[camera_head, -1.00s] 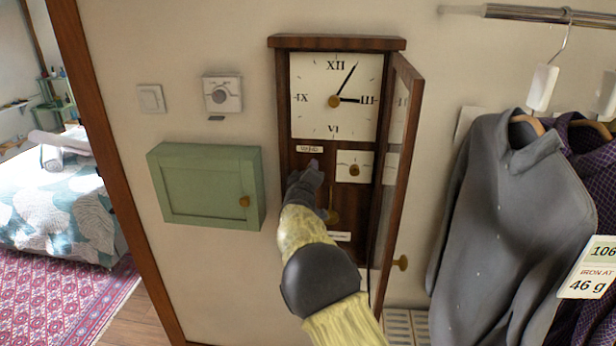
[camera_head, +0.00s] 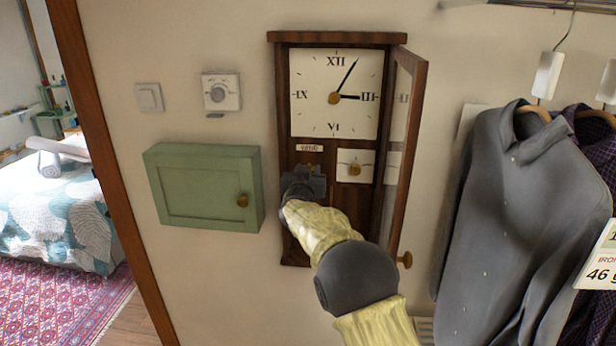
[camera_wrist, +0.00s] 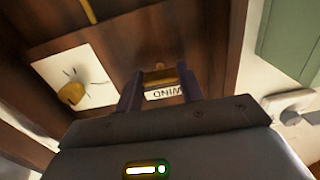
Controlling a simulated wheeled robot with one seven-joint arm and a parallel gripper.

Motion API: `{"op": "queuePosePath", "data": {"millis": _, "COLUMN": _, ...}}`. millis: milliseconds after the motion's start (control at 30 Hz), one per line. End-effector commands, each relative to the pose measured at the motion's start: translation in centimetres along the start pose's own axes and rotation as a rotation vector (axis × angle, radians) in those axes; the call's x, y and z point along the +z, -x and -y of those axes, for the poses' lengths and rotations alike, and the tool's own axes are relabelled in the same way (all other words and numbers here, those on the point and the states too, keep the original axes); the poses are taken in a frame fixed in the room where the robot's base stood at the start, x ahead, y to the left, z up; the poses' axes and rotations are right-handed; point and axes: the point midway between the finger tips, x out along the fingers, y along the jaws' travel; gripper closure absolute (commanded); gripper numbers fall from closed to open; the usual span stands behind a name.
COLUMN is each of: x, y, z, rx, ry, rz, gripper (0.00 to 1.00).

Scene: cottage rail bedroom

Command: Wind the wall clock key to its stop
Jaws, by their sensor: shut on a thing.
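The wall clock (camera_head: 397,42) has a dark wooden case, a white dial (camera_head: 312,112) and an open glazed door (camera_head: 405,170) at its right. My gripper (camera_head: 308,174) is inside the case, below the small WIND label (camera_head: 309,148). In the wrist view my gripper (camera_wrist: 160,88) is shut on the brass winding key (camera_wrist: 158,74), with a finger on each side of it. The label (camera_wrist: 164,93) shows upside down there. A white plate (camera_head: 345,160) with a brass knob (camera_head: 354,169) sits right of the key.
A green wall cabinet (camera_head: 195,190) hangs close left of the clock. A thermostat (camera_head: 221,92) and a light switch (camera_head: 149,97) are above it. Grey and purple shirts (camera_head: 500,200) hang at the right, beyond the open door. The door's knob (camera_head: 404,260) sticks out.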

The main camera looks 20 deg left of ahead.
Motion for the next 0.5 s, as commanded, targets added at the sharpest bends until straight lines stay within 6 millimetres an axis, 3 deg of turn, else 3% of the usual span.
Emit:
{"op": "queuePosePath", "data": {"millis": 33, "x": 0.73, "y": 0.02, "z": 0.02, "rx": -0.001, "ry": -0.044, "rz": 0.008, "gripper": 0.85}}
{"op": "queuePosePath", "data": {"millis": 500, "x": 0.84, "y": 0.05, "z": 0.12, "rx": 0.000, "ry": -0.490, "rz": 0.009, "gripper": 0.85}}
